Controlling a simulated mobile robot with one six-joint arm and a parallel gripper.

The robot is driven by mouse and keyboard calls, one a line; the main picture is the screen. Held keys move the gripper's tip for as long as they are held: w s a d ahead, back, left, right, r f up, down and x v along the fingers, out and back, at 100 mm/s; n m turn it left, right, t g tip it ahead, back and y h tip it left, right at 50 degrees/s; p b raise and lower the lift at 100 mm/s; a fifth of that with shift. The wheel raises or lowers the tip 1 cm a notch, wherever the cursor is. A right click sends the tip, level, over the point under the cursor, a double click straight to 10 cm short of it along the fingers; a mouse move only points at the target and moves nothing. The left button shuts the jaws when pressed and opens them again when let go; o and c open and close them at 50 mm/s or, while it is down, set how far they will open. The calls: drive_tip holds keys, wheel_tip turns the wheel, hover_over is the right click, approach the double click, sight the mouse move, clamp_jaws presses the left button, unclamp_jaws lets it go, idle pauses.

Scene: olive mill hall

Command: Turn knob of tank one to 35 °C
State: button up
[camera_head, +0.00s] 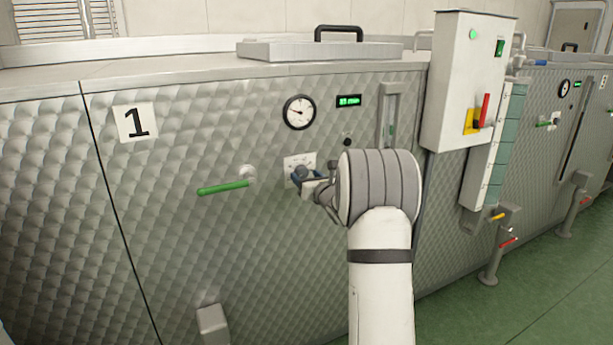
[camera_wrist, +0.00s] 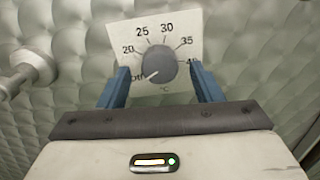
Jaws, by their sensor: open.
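Tank one (camera_head: 200,135) is the quilted steel tank with the number 1 plate (camera_head: 136,122). Its grey round knob (camera_wrist: 160,63) sits on a white dial plate (camera_wrist: 118,32), marked off, 20, 25, 30, 35 and 40 °C. The knob's pale mark points to the lower left, near off. The plate also shows in the head view (camera_head: 299,159), where my gripper hides the knob. My gripper (camera_head: 303,177) is in front of the plate. In the wrist view its blue fingers (camera_wrist: 159,68) are open, one on each side of the knob, with gaps visible.
A green-handled valve (camera_head: 223,188) sticks out left of the dial. A round gauge (camera_head: 299,112) and a green display (camera_head: 348,101) are above it. A white control box (camera_head: 467,80) stands out to the right. Green floor (camera_head: 560,270) is clear at the lower right.

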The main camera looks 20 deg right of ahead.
drive_tip(key=shift+w, duration=0.4)
drive_tip(key=shift+c, duration=0.5)
drive_tip(key=c, duration=0.9)
